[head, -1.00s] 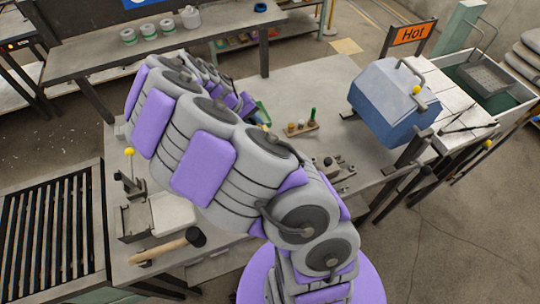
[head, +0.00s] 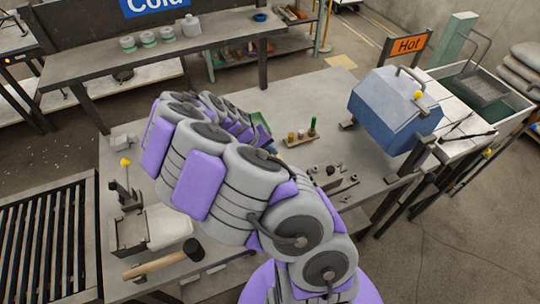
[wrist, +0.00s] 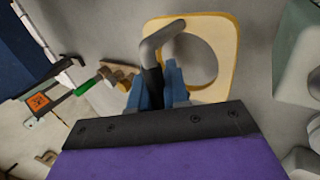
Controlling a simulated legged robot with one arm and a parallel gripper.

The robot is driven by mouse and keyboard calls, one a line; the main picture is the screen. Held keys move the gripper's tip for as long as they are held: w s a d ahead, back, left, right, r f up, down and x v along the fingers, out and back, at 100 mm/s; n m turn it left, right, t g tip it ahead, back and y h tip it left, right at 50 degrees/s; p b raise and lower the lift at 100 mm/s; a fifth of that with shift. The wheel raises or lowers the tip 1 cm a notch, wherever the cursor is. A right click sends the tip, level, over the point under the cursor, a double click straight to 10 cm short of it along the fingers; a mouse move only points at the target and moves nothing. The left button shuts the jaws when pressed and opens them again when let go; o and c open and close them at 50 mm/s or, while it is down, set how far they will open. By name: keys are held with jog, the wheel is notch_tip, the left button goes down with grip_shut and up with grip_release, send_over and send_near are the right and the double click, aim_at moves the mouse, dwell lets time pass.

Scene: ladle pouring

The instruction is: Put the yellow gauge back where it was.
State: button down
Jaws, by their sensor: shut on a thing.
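The yellow gauge (wrist: 229,32) looks like a flat, square, yellow-edged plate with a large round hole. In the wrist view it is at the top middle, just beyond my gripper (wrist: 162,80). My gripper's blue fingers are shut at its near left side. A dark grip with a bent grey end (wrist: 162,38) rises between the fingers and overlaps the plate; I cannot tell how the two join. In the head view my arm hides the gripper and the gauge.
A small rack (head: 300,140) with several pegs, one green, stands mid-table and also shows in the wrist view (wrist: 118,75). The blue hot box (head: 395,108) is at the right. A mallet (head: 165,262) and a yellow-knobbed fixture (head: 128,190) are at the left front.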

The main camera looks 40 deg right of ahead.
jog(key=shift+a+f, duration=0.2)
jog(key=shift+f, duration=0.3)
jog(key=shift+a+f, duration=0.2)
jog(key=shift+f, duration=0.25)
jog(key=shift+d, duration=0.8)
jog(key=c, duration=1.3)
grip_release()
jog(key=shift+d+f, duration=0.1)
jog(key=shift+d, duration=0.15)
jog(key=shift+o, duration=0.8)
jog(key=shift+a, duration=0.2)
jog(key=shift+o, duration=0.2)
jog(key=shift+a, duration=0.65)
jog(key=shift+w+a+r, duration=0.1)
jog(key=shift+w+r, duration=0.05)
jog(key=shift+r, duration=0.5)
jog(key=p+v, duration=0.2)
jog(key=v, duration=0.9)
jog(key=s+a+r+m+y, duration=0.1)
jog(key=s+a+r+y, duration=0.15)
jog(key=s+r, duration=0.7)
jog(key=s+a+r+n+y, duration=0.1)
jog(key=s+a+n+y, duration=0.1)
jog(key=s+a, duration=0.4)
jog(key=s+a+n+y, duration=0.2)
jog(key=s+a, duration=0.5)
jog(key=s, duration=0.6)
jog(key=shift+s+a+r, duration=0.2)
jog(key=shift+s+r, duration=0.2)
